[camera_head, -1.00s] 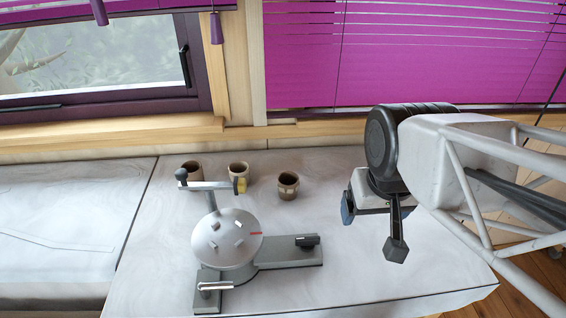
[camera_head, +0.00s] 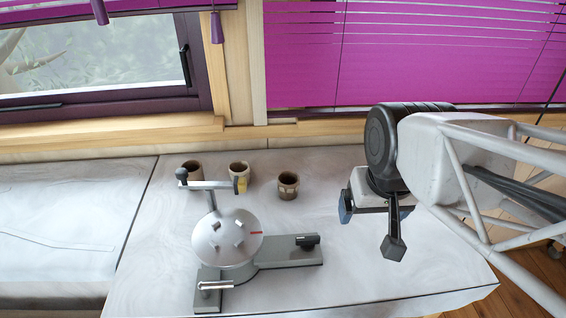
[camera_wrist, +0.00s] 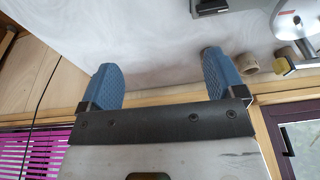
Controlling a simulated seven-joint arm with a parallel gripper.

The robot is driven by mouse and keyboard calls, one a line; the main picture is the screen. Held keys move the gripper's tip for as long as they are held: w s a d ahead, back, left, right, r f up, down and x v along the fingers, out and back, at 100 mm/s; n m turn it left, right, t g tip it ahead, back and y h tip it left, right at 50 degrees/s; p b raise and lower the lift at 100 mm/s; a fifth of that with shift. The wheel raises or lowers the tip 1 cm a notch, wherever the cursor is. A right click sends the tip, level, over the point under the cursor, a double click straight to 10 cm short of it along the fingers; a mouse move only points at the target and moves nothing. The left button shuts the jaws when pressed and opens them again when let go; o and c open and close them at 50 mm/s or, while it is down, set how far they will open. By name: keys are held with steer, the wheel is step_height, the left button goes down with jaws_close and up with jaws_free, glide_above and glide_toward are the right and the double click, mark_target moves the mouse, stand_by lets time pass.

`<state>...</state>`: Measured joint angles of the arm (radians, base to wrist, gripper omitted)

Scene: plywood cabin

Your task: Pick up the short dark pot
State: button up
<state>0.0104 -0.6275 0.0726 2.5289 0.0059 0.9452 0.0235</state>
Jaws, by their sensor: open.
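Three small brown pots stand in a loose row at the back of the pale table. The left pot (camera_head: 191,168) looks darkest and is partly hidden by a lever. The middle pot (camera_head: 238,169) is lighter. The right pot (camera_head: 288,187) has a dark inside and a pale patch. I cannot tell surely which is the short dark one. My gripper (camera_head: 370,228) is open and empty, right of the pots and apart from them. In the wrist view its blue fingers (camera_wrist: 157,62) are spread, and one pot (camera_wrist: 250,65) shows right of them.
A grey metal device with a round dial (camera_head: 227,240), a raised lever (camera_head: 210,185) and a flat base (camera_head: 285,254) stands in front of the pots. A wooden sill (camera_head: 330,130) and purple blinds (camera_head: 400,50) are behind. Bare tabletop (camera_head: 325,205) lies between the right pot and my gripper.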

steer(key=w+a+f+m+g+y, duration=0.2)
steer(key=w+a+f+m+y, duration=0.2)
steer(key=w+m, duration=0.1)
steer(key=m+t+y, duration=0.3)
steer(key=m+y, duration=0.6)
steer(key=m, duration=0.6)
glide_toward(288, 183)
steer(key=s+a+r, duration=0.2)
steer(key=shift+s+a, duration=0.35)
steer(key=shift+w+d+f+m+t, duration=0.15)
steer(key=shift+w+f+m+t, duration=0.1)
steer(key=shift+w+m+t, duration=0.15)
steer(key=shift+x, duration=1.3)
steer(key=shift+f, duration=0.1)
steer(key=shift+x, duration=2.55)
